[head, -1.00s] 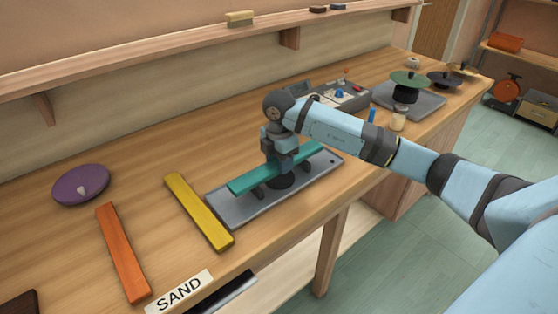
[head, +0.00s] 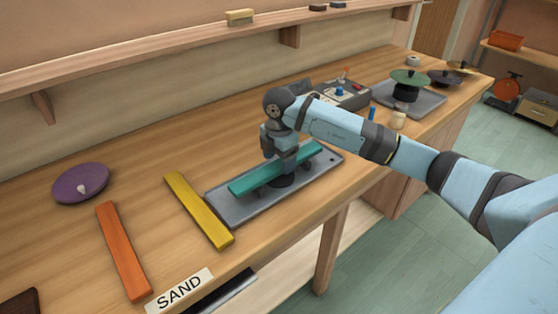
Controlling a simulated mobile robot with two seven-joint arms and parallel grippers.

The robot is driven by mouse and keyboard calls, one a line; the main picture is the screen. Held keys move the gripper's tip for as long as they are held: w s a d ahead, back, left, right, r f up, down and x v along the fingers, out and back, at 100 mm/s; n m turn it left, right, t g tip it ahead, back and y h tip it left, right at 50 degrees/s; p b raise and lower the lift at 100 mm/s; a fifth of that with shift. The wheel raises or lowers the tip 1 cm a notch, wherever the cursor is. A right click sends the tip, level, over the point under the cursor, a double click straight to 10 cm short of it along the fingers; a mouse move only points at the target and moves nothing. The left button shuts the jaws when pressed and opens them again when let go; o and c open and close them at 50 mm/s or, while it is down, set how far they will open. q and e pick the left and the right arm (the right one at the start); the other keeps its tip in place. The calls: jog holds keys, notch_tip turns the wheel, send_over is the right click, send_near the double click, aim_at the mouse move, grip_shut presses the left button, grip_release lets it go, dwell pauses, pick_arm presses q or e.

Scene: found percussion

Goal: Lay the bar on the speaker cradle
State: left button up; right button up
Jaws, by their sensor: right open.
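A teal bar (head: 249,182) lies across the dark supports of the speaker cradle, whose grey base plate (head: 230,213) sits on the workbench. The bar runs lengthwise along the plate. My right gripper (head: 284,160) is open, pointing down at the middle of the teal bar, just above or around it. The fingertips are partly hidden, so I cannot tell whether they touch the bar. My left gripper is out of view.
A yellow bar (head: 198,210) and an orange bar (head: 123,252) lie left of the cradle, with a purple disc (head: 81,184) behind. A SAND label (head: 180,290) is at the front edge. A control box (head: 343,95) and a stand with a green disc (head: 409,78) are further right.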

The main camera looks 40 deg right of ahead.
aim_at(279, 164)
notch_tip(279, 164, up, 12)
dwell(0.3)
jog(key=shift+f, duration=0.15)
dwell(0.4)
